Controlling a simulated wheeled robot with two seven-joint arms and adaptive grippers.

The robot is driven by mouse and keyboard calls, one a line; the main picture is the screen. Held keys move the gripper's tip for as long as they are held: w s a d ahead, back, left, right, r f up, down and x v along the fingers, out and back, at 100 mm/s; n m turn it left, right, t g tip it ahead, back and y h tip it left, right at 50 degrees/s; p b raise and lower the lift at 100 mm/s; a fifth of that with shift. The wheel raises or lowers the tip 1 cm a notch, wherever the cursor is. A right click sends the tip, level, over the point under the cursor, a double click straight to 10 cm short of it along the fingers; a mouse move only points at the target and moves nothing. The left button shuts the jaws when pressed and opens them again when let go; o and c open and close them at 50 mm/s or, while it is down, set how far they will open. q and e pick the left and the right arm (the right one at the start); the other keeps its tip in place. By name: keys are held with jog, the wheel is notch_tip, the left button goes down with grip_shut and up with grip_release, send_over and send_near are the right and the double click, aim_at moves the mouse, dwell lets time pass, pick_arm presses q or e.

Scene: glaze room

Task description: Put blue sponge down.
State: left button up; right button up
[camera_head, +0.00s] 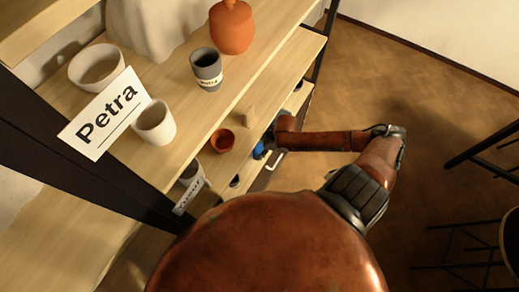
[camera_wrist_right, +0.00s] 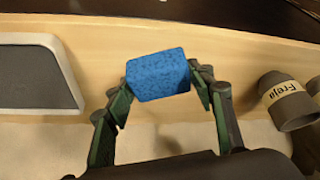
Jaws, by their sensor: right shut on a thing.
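The blue sponge (camera_wrist_right: 157,75) is between the fingertips of my right gripper (camera_wrist_right: 160,82) in the right wrist view. The fingers press on its left and right sides, and the gripper is shut on it. A pale wooden shelf board (camera_wrist_right: 220,40) lies behind it; I cannot tell whether the sponge touches it. In the head view only a small blue part of the sponge (camera_head: 259,151) shows at the shelf edge, and my right gripper (camera_head: 266,149) is mostly hidden there. My left gripper is not in view.
A grey cup labelled Freja (camera_wrist_right: 288,100) is right of the sponge. A dark panel with a light frame (camera_wrist_right: 35,76) is on its left.

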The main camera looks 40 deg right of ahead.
jog(key=o, duration=1)
jog(key=p+v, duration=0.2)
jog(key=v, duration=0.5)
jog(key=shift+s+r, duration=0.1)
jog(key=shift+r, duration=0.15)
